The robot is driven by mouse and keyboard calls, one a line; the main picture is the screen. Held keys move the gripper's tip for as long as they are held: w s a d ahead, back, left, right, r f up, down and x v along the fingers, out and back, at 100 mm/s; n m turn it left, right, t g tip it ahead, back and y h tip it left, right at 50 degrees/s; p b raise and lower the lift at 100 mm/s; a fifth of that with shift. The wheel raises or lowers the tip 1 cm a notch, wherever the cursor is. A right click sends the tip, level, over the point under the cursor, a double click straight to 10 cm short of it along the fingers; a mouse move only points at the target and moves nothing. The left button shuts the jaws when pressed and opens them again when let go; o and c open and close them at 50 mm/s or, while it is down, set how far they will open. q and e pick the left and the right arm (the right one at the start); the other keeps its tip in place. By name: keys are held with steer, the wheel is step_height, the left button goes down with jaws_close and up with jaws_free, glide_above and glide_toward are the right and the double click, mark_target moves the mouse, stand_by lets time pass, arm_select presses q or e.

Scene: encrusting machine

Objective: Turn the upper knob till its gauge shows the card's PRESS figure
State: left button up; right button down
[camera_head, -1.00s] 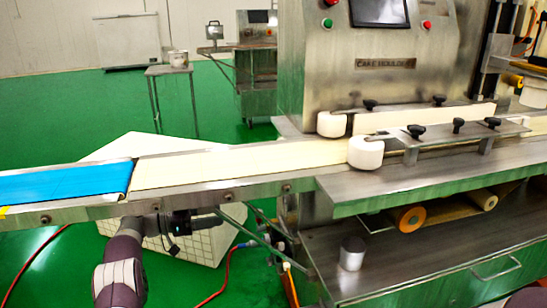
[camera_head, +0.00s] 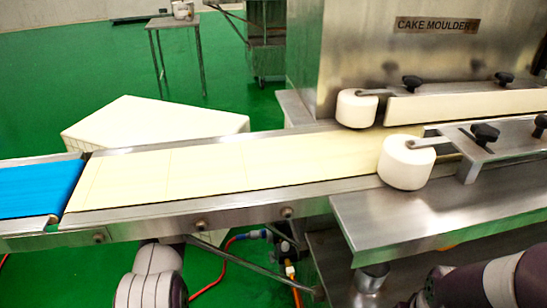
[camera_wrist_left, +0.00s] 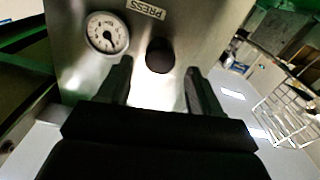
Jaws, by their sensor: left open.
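In the left wrist view a black round knob (camera_wrist_left: 159,55) sits on a steel panel. A white dial gauge (camera_wrist_left: 107,33) is to its left, and a white label reading PRESS (camera_wrist_left: 146,10) is above. The gauge's dark needle shows, but its figures are too small to read. My left gripper (camera_wrist_left: 158,68) is open, its fingers either side of the knob's near side; I cannot tell if they touch it. In the head view the left gripper is hidden below the conveyor. The card and my right gripper are not in view.
In the head view a conveyor with a cream belt (camera_head: 230,168) and a blue belt (camera_head: 30,190) crosses the picture above my left arm. White rollers (camera_head: 405,163) and a steel shelf (camera_head: 430,215) stand at right. A white block (camera_head: 150,120) is behind the conveyor.

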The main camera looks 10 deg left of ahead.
arm_select(q)
steer(key=x, duration=0.3)
steer(key=shift+b, duration=0.4)
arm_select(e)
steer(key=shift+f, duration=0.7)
arm_select(q)
steer(key=shift+c, duration=0.3)
steer(key=c, duration=1)
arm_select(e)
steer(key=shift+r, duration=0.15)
